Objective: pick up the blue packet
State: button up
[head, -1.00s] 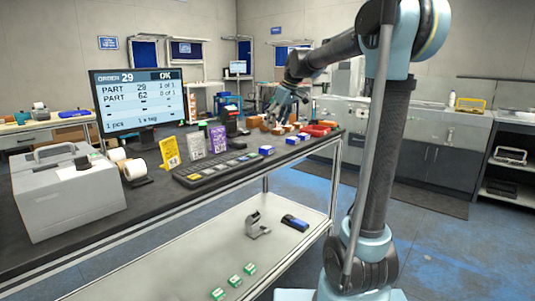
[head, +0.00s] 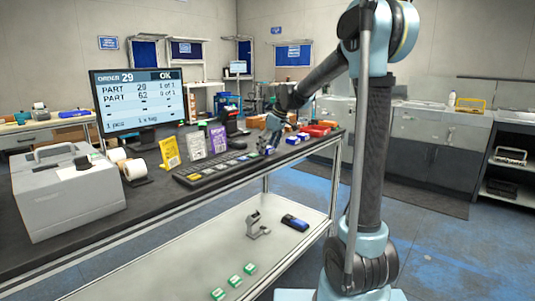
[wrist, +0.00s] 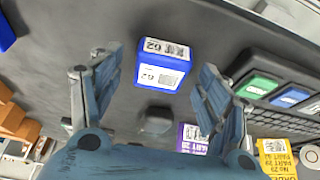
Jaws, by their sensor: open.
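My gripper (wrist: 159,66) is open, with one finger on each side of the packet in that view. Bare dark surface shows between the packet and each finger, and I see no contact.
The keypad (head: 216,169) and yellow, white and purple tag cards (head: 218,139) stand to the left. The bench's front edge is close by. A monitor (head: 137,100) stands at the back left.

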jog(key=shift+a+f, duration=0.1)
jog(key=shift+f, duration=0.1)
jog(key=c, duration=1.2)
jog(key=shift+c, duration=0.2)
